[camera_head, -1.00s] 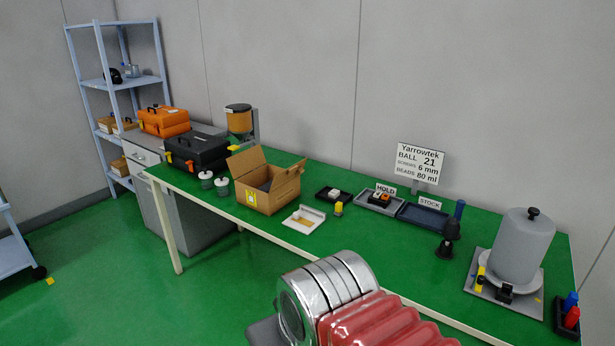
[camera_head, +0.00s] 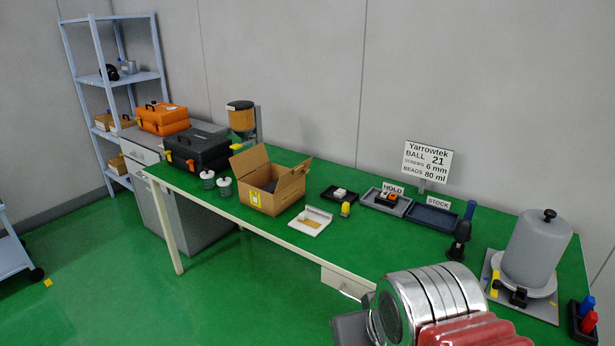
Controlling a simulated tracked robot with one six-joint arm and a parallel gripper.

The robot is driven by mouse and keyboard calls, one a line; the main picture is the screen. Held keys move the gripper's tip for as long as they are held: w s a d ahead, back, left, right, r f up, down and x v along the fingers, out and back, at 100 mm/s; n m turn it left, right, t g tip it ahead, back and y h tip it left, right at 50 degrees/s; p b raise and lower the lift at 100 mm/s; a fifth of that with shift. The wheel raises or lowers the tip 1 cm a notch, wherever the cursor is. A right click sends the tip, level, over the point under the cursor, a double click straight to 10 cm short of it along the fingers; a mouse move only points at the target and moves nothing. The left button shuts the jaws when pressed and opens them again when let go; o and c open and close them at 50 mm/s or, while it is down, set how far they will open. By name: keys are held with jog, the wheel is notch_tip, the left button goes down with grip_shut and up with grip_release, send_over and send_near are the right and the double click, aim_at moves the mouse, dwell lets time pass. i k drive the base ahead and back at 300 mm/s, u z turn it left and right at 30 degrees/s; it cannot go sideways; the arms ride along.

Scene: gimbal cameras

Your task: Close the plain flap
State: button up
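An open cardboard box (camera_head: 262,202) stands on the green table. One flap (camera_head: 249,160) stands up at its back left, and another flap (camera_head: 294,181) sticks up and out at its right. A small yellow-and-white label is on the front face. I cannot tell from here which flap is the plain one. Something dark shows inside the box. My gripper is not in view. Only a chrome and red part of my arm shows at the bottom right, apart from the box.
A white tray (camera_head: 311,222) and a yellow-topped item (camera_head: 346,209) are right of the box. Two jars (camera_head: 216,187) and a black toolbox (camera_head: 197,150) are to its left. A dispenser (camera_head: 241,117) stands behind. Bare table (camera_head: 345,246) lies in front right.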

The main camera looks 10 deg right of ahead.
aim_at(286, 179)
jog(key=z, duration=0.05)
jog(key=i, duration=1)
jog(key=k, duration=0.6)
jog(key=u, duration=0.5)
jog(key=i, duration=1.8)
jog(key=z, duration=0.35)
